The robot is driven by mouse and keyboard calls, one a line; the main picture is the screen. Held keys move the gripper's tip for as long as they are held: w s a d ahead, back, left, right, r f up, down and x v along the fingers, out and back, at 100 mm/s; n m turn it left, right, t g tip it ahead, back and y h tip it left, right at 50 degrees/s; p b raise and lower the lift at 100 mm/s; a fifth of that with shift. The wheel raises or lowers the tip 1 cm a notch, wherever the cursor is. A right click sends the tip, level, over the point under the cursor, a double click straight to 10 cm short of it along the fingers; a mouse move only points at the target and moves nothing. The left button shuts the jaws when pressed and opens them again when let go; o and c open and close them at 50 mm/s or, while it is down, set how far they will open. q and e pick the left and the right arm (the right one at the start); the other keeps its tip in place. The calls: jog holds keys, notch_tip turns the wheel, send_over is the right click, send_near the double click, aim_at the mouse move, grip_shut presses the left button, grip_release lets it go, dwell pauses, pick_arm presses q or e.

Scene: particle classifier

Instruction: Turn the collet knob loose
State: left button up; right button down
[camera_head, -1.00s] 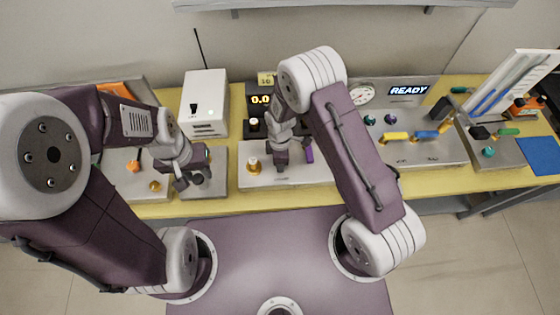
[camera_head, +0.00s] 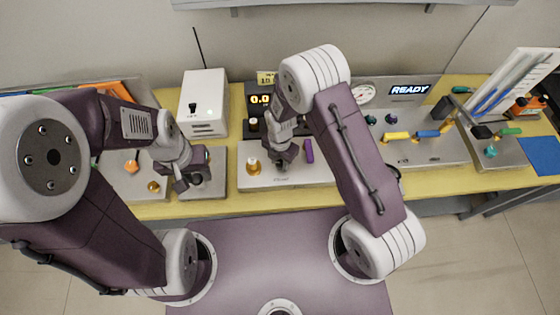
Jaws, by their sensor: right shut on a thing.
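My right gripper (camera_head: 281,164) points down at the pale instrument panel (camera_head: 290,180) in the middle of the bench. It is shut on a small part there, taken to be the collet knob, which the jaws and wrist hide almost wholly. A brass knob (camera_head: 253,166) stands to its left and a purple handle (camera_head: 309,151) to its right, both apart from the jaws. My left gripper (camera_head: 188,182) is low over the grey plate (camera_head: 205,189) to the left. Its fingers are small and dark beside a round dark part, and their opening is unclear.
A white box with a switch (camera_head: 204,105) stands behind the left gripper. A lit READY display (camera_head: 409,90), a gauge (camera_head: 364,94) and coloured handles are to the right. An orange knob (camera_head: 131,166) sits at the left. The yellow bench front edge (camera_head: 290,199) is clear.

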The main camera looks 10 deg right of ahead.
aim_at(280, 163)
jog(key=shift+w+r+n, duration=0.1)
jog(key=shift+w+n, duration=0.05)
jog(key=shift+n, duration=0.75)
jog(key=c, duration=1.1)
grip_release()
jog(key=shift+c, duration=0.2)
jog(key=shift+o, duration=0.9)
notch_tip(280, 163, up, 9)
jog(key=b, duration=0.1)
